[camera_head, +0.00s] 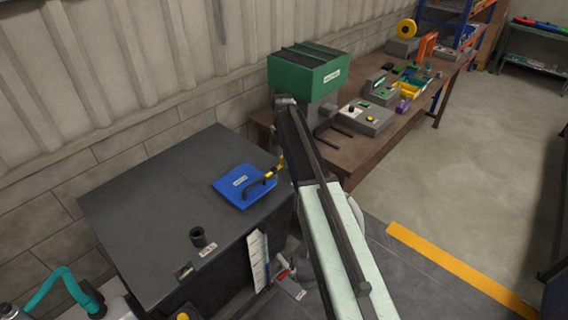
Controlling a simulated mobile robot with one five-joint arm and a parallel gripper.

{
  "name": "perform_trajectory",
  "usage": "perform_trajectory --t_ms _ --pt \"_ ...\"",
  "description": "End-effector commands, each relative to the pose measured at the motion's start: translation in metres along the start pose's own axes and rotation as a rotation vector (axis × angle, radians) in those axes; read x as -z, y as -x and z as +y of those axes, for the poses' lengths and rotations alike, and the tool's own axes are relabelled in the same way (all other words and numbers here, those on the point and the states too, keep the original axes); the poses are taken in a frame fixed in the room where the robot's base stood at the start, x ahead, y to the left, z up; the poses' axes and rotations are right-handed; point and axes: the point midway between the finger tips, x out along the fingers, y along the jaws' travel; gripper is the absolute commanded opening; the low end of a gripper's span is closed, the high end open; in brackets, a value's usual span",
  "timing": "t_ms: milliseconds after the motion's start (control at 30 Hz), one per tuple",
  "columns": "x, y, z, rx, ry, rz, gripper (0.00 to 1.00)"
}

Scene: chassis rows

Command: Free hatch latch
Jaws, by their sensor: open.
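A blue hatch (236,187) with a small white label lies flat on top of a dark grey cabinet. A black bar-shaped latch handle (258,186) stands over its right side. A yellow piece (281,161) shows at the upper right end of the handle, close beside my arm. I cannot tell whether it belongs to the latch. My arm reaches up from the bottom of the view, just right of the hatch. My gripper's fingers cannot be made out; the arm hides the space behind it.
The dark cabinet (150,205) has a short black cylinder (198,237) near its front edge. A green-topped machine (305,72) stands behind my arm on a brown bench (352,158) with several devices. A teal curved arm (75,288) is at bottom left. Floor right is open.

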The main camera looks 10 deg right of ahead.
Motion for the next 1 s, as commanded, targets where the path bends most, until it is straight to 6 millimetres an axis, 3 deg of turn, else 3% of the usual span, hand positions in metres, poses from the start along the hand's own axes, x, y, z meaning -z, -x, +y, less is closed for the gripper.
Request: perform_trajectory --t_ms 133,267,300,1000 --pt "-0.0003 0.0017 -0.0001 0.000 -0.001 0.000 0.41" --pt "-0.0005 0.0017 -0.0002 0.000 -0.001 0.000 0.05" --pt "-0.0005 0.0017 -0.0001 0.000 -0.001 0.000 0.00" --pt "-0.0037 0.0018 -0.0055 -0.002 -0.103 -0.001 0.00"
